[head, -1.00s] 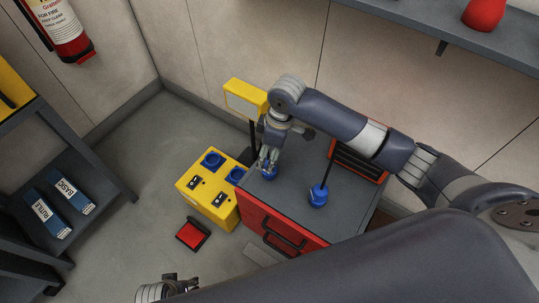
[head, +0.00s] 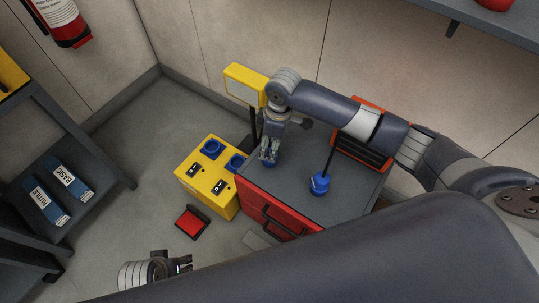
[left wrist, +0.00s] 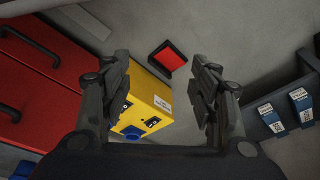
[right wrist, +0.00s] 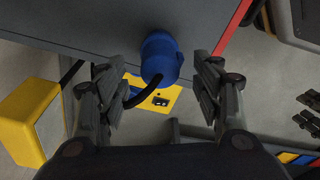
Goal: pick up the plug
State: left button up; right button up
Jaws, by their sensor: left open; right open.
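A blue plug (right wrist: 160,57) with a black cable shows between and just ahead of the open fingers of my right gripper (right wrist: 155,85) in the right wrist view. In the head view that plug (head: 268,163) is at the left edge of the cart top (head: 290,185), partly hidden by my right gripper (head: 269,152); contact is unclear. A second blue piece (head: 320,184) with a black cable or stem stands farther right on the cart top. My left gripper (head: 184,264) is open and empty, low at the bottom left, away from the plug.
A yellow socket box (head: 205,185) with blue sockets stands left of the red cart (head: 265,212). A yellow-framed panel (head: 243,85) rises behind it. A red pedal (head: 191,222) lies on the floor. A dark shelf (head: 80,150) with blue-and-white boxes is at the left.

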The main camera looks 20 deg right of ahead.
aim_at(270, 147)
pick_arm(q)
jog(key=shift+r+b, duration=0.35)
jog(key=shift+r, duration=1.55)
pick_arm(e)
jog(key=shift+a+f, duration=0.15)
jog(key=shift+f, duration=1.4)
jog(key=c, duration=1.3)
pick_arm(q)
jog(key=shift+w, duration=0.1)
pick_arm(e)
jog(key=shift+w+r, duration=0.1)
jog(key=shift+r, duration=0.05)
